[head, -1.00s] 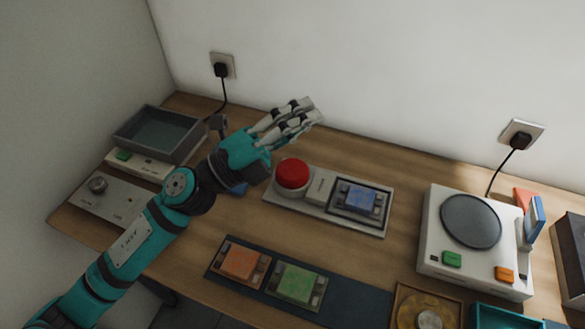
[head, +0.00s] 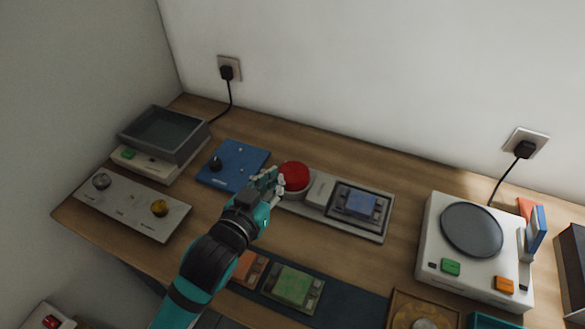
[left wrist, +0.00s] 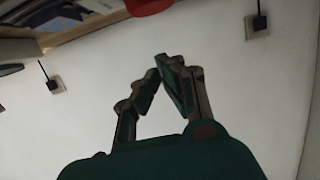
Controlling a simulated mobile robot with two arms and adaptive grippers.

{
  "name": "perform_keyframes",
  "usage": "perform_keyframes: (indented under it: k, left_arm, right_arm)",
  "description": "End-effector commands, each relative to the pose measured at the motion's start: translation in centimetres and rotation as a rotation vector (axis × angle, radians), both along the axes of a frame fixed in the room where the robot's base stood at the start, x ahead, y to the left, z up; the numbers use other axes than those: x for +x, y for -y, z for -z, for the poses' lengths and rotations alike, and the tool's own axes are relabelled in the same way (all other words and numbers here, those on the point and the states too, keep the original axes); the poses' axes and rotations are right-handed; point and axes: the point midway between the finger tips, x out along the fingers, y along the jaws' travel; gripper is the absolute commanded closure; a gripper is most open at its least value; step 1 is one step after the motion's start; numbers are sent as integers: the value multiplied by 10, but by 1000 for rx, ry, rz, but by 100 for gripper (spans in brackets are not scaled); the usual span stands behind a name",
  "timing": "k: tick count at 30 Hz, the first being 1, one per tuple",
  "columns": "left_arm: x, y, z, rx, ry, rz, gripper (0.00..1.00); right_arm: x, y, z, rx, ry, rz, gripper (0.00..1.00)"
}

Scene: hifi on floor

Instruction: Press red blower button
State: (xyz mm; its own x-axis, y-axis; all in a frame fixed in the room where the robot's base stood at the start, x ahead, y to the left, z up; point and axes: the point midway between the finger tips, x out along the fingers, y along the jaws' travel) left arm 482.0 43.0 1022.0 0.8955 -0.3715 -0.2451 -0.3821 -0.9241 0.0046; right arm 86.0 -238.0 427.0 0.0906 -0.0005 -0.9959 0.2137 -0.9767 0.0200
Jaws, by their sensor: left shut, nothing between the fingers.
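A large red dome button (head: 294,176) sits at the left end of a grey base plate (head: 372,232) in the middle of the table. My left gripper (head: 272,182) is shut and empty, just left of and in front of this button; I cannot tell whether it touches it. In the left wrist view my left gripper (left wrist: 163,68) has its fingertips together, and part of a red thing (left wrist: 148,5) shows at the top edge. A smaller red button (head: 51,321) sits on a pale box at the lower left of the head view. My right gripper is not in view.
A blue panel (head: 232,168) with a black knob lies left of my gripper. A grey tray (head: 164,135) and a knob panel (head: 128,212) are farther left. A white device with a round plate (head: 471,229) stands right. A dark mat (head: 347,303) lies in front.

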Motion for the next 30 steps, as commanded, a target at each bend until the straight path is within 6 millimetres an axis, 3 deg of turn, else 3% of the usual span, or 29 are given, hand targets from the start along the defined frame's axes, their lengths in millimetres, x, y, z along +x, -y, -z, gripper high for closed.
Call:
perform_keyframes:
  k: [8,21,24,30]
  left_arm:
    - [15,6,2,3,3,0,100]
    - [93,39,26,4,2,0,100]
    - [90,37,45,5,-2,0,100]
    - [90,37,62,3,2,1,100]
  right_arm:
    - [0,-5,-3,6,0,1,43]
    - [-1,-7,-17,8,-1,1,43]
    - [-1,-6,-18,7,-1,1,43]
    - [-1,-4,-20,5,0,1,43]
